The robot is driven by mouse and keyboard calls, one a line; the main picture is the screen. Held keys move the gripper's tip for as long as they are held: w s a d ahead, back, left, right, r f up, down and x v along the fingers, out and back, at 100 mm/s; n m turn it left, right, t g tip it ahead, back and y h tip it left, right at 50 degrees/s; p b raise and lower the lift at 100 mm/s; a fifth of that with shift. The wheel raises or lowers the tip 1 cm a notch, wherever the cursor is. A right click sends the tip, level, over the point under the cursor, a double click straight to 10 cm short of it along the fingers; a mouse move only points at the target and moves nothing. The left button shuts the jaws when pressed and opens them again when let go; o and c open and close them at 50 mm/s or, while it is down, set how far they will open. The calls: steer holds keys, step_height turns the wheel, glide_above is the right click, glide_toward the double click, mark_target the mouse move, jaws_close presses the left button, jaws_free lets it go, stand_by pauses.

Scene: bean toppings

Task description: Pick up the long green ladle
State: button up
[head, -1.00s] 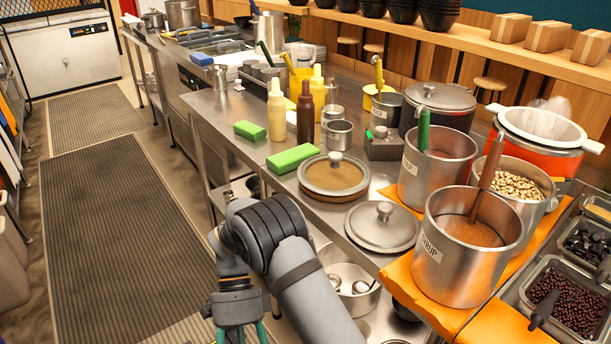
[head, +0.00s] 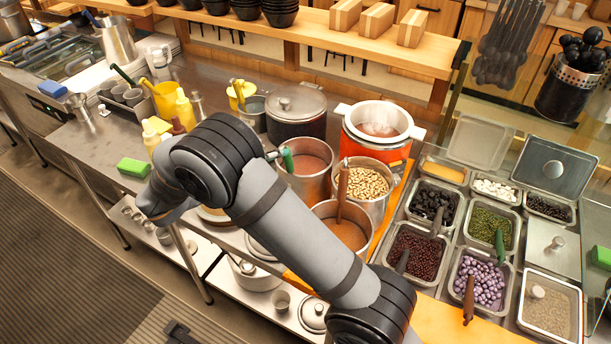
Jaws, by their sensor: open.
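The long green ladle (head: 288,160) stands in a steel pot (head: 318,156) behind my raised arm in the head view. Its green handle leans up at the pot's left rim, and its bowl is hidden in the pot. My gripper (head: 274,155) is mostly hidden behind my own arm. Only a small tip shows, close to the left side of the green handle. The jaws are open. I cannot tell whether the tip touches the handle.
An orange cooker (head: 378,130) and a dark lidded pot (head: 297,112) stand behind. Topping trays (head: 420,252) fill the right. Bottles (head: 186,108) stand left.

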mark_target(286, 160)
steer(key=p+x, duration=0.1)
steer(key=x, duration=0.2)
steer(key=shift+w+d+f, duration=0.2)
steer(key=shift+w+d+f+p, duration=0.15)
steer(key=shift+w+d+p, duration=0.15)
steer(key=shift+p, duration=0.3)
steer(key=w+d+f+p, duration=0.2)
steer(key=w, duration=0.1)
steer(key=shift+w+f+p, duration=0.1)
steer(key=shift+f+p, duration=0.2)
steer(key=shift+p, duration=0.05)
steer(key=shift+c, duration=1.1)
steer(key=c, duration=1.1)
jaws_close()
